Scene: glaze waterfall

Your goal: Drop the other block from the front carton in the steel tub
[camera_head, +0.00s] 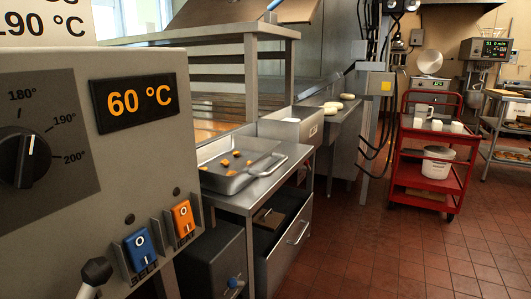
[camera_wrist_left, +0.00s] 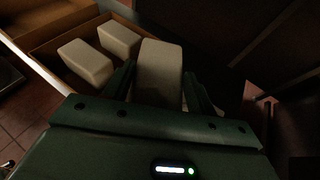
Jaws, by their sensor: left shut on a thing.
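In the left wrist view my left gripper (camera_wrist_left: 158,88) is shut on a pale, box-shaped block (camera_wrist_left: 160,60), one finger on each side. Two similar pale blocks, an upper one (camera_wrist_left: 119,39) and a lower one (camera_wrist_left: 86,63), stand in a brown carton (camera_wrist_left: 68,37) to the left of the held block. I cannot tell whether the held block is clear of the carton. In the head view a grey metal tub (camera_head: 283,126) stands behind a shallow steel pan (camera_head: 262,181) holding several orange pieces.
A fryer-like control panel (camera_head: 60,120) fills the left of the head view. A red cart (camera_head: 400,170) with white containers is at the right. The tiled floor (camera_head: 400,260) in front is clear.

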